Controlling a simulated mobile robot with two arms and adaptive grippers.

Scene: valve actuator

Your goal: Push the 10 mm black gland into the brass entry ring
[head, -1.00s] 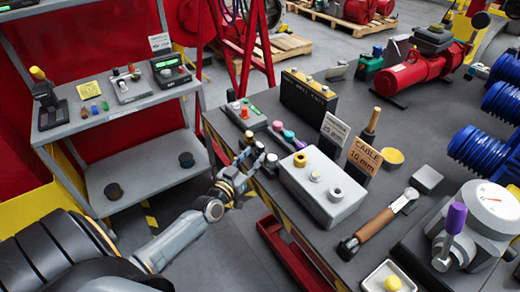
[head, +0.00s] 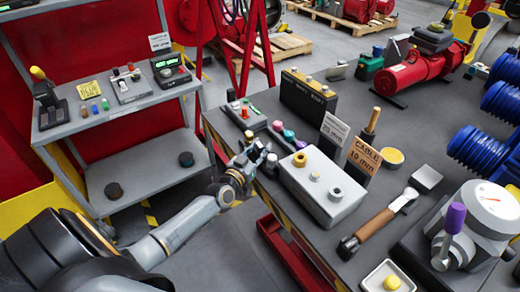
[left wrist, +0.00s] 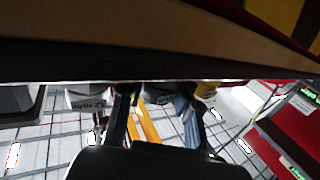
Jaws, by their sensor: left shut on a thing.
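My left gripper (head: 258,156) is at the near left edge of the bench, beside the grey box. It is shut on a small dark piece, which appears to be the black gland (head: 271,160); its fingers hide much of it. The left wrist view shows the two fingers of the left gripper (left wrist: 160,112) with a dark piece between their tips, partly cut off by a dark edge. The brass entry ring (head: 300,159) is on top of the grey box, right of the gripper and apart from it. My right gripper is not in view.
The grey box (head: 318,197) also bears a pale ring (head: 314,176) and a dark ring (head: 335,193). The cable sign (head: 364,156) and a hammer-like tool (head: 378,222) are to the right.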

